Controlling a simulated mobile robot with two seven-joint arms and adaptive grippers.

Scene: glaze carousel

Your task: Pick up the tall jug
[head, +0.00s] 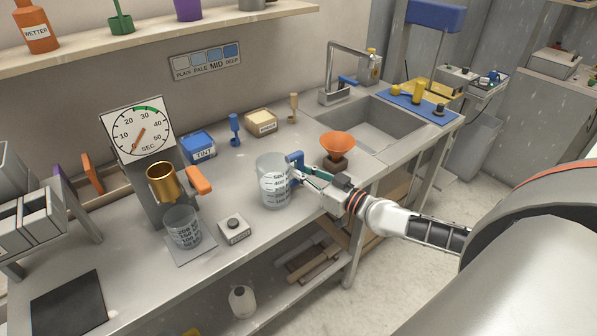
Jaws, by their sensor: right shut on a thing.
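The tall jug (272,181) is clear with dark volume marks and a blue handle (296,160) on its right side. It stands upright around the middle of the grey bench, near its front edge. Whether its base touches the bench is hard to tell. My right gripper (299,174) comes in from the right and is shut on the jug's blue handle. The fingertips are partly hidden at the handle. My left gripper is not in view.
A small grey box with a knob (234,229) and a shorter clear beaker (183,229) stand left of the jug. An orange funnel (338,145) stands close behind my right gripper. A sink (375,130) is at the back right. Bare bench lies behind the jug.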

